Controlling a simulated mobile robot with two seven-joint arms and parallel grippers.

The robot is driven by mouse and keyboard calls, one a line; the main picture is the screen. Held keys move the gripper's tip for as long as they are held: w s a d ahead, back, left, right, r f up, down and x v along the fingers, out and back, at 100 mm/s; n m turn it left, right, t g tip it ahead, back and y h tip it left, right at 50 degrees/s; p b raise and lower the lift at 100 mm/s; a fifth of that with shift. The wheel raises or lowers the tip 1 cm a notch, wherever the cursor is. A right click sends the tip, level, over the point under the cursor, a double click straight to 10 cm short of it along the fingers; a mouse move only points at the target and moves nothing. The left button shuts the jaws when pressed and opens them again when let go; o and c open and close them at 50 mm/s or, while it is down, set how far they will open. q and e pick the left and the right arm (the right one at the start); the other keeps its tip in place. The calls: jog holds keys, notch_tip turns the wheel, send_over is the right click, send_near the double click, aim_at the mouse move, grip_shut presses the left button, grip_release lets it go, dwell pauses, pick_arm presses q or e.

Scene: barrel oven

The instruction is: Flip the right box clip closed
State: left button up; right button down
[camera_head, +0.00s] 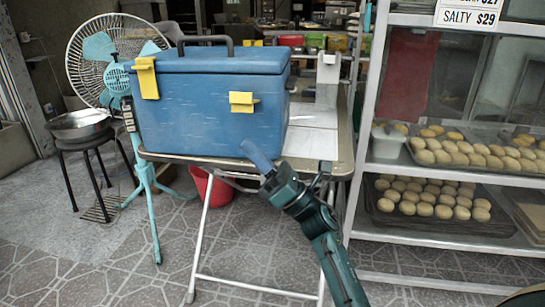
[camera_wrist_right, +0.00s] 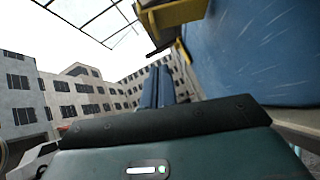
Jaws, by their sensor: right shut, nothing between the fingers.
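A blue cooler box (camera_head: 205,125) with a dark handle stands on a folding table. Its left yellow clip (camera_head: 146,80) lies across the lid seam. Its right yellow clip (camera_head: 242,100) sits below the seam and sticks outward from the front, apart from the lid. My right gripper (camera_head: 250,148) is shut and empty, low in front of the box and below the right clip. In the right wrist view, the shut fingers (camera_wrist_right: 157,82) point up, with the yellow clip (camera_wrist_right: 168,14) above them and the blue box wall (camera_wrist_right: 260,50) to the right. My left gripper is out of view.
The table edge (camera_head: 322,170) lies behind my right arm. A shelf rack with trays of buns (camera_head: 435,205) stands at the right. A fan (camera_head: 112,60) and a stool with a metal pan (camera_head: 78,124) stand at the left. A red bucket (camera_head: 212,188) is under the table.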

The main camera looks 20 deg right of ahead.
aim_at(246, 102)
pick_arm(q)
jog(key=p, duration=0.1)
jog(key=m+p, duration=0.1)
jog(key=p, duration=0.1)
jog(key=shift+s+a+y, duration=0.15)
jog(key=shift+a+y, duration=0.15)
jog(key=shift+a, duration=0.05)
pick_arm(e)
jog(key=r, duration=0.2)
jog(key=w+r, duration=0.1)
jog(key=r, duration=0.1)
jog(key=shift+w+r, duration=0.15)
jog(key=shift+r, duration=0.05)
